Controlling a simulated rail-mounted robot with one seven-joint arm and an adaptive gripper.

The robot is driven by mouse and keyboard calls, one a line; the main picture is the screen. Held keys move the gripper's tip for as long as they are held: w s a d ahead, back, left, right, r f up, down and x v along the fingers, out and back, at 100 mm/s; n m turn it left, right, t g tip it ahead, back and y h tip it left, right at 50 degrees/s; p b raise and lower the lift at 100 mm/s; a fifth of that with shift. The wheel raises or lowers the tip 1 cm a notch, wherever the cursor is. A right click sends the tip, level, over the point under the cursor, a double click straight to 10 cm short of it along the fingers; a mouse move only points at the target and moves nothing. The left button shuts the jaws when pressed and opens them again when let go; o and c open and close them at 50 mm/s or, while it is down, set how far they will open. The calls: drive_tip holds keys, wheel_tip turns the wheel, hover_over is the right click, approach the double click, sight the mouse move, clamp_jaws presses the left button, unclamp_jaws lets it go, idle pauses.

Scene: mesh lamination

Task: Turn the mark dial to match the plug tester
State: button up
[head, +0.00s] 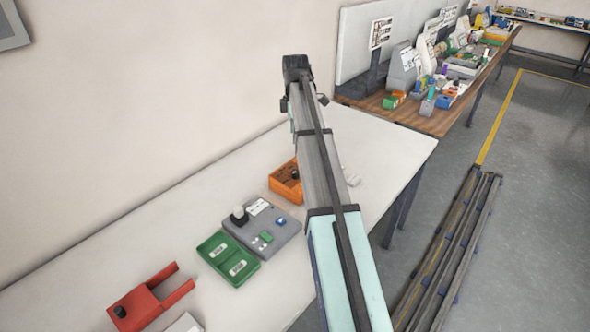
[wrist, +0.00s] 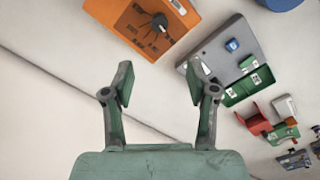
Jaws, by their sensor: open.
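An orange box (wrist: 122,22) with a round black dial (wrist: 159,20) and printed marks around it lies at the top of the wrist view. In the head view the orange box (head: 283,188) is partly hidden behind my arm. Its dial setting is too small to read. A grey panel (head: 270,238), which may be the plug tester, lies nearer, with a dark and white knob or plug (head: 239,213), a white label and a blue part. It also shows in the wrist view (wrist: 215,62). My gripper (wrist: 158,85) is open and empty, apart from the orange box.
A green tray (head: 213,243) with two labelled pieces adjoins the grey panel. A red forked fixture (head: 165,300) stands further front left. A cluttered wooden bench (head: 437,122) stands at the back right. White table surface lies bare along the wall side.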

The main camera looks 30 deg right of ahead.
sight(296, 171)
wheel_tip(296, 171, down, 16)
drive_tip(key=p, duration=0.4)
clamp_jaws()
